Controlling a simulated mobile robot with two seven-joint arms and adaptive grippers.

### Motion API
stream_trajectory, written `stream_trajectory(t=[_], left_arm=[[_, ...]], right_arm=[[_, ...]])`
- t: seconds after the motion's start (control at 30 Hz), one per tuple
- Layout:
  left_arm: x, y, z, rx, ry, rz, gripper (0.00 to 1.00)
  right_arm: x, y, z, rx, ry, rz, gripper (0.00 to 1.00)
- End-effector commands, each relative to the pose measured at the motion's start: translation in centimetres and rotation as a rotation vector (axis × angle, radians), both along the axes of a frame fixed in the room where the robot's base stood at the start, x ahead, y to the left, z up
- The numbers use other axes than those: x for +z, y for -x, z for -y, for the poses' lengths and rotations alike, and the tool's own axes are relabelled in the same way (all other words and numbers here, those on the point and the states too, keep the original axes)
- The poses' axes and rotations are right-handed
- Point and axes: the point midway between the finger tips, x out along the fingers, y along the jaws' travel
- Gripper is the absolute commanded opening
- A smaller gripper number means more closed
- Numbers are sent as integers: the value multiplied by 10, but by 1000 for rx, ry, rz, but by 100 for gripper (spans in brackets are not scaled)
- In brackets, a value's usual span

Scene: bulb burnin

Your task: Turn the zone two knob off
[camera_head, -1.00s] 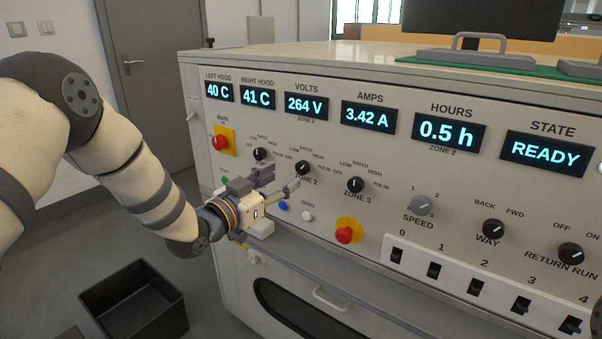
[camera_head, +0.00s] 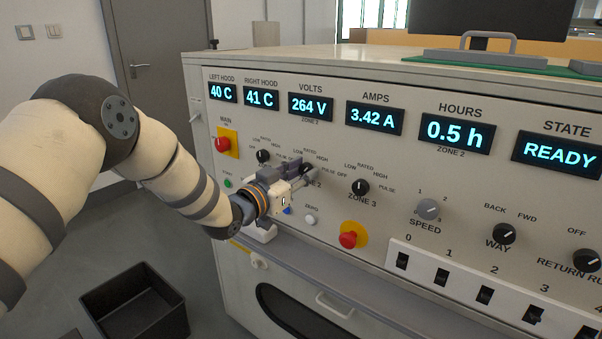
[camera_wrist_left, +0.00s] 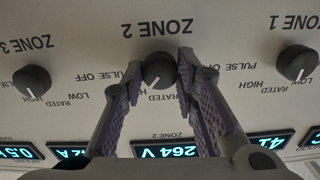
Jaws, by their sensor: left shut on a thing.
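The zone two knob (camera_wrist_left: 158,72) is a round black dial on the pale panel. In the left wrist view, which sees the panel upside down, its white mark points down and slightly left. My left gripper (camera_wrist_left: 160,75) has its purple-padded fingers on both sides of this knob and is shut on it. In the head view, the left gripper (camera_head: 304,176) reaches the panel from the left and covers part of the zone two knob (camera_head: 307,169). The right gripper is not in view.
The zone one knob (camera_head: 262,156) and zone three knob (camera_head: 360,187) flank the gripper. A red main button (camera_head: 222,144) and another red button (camera_head: 348,240) are nearby. A volts display (camera_head: 310,106) reads 264 V. A black bin (camera_head: 135,305) stands on the floor.

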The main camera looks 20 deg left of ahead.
Motion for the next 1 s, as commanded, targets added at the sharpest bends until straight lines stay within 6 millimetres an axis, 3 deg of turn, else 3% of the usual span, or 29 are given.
stream_trajectory(t=[0.37,1.0], left_arm=[[0,0,-1,2,124,-45,0],[-3,0,-1,1,682,-250,0]], right_arm=[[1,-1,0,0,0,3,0],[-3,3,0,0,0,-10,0]])
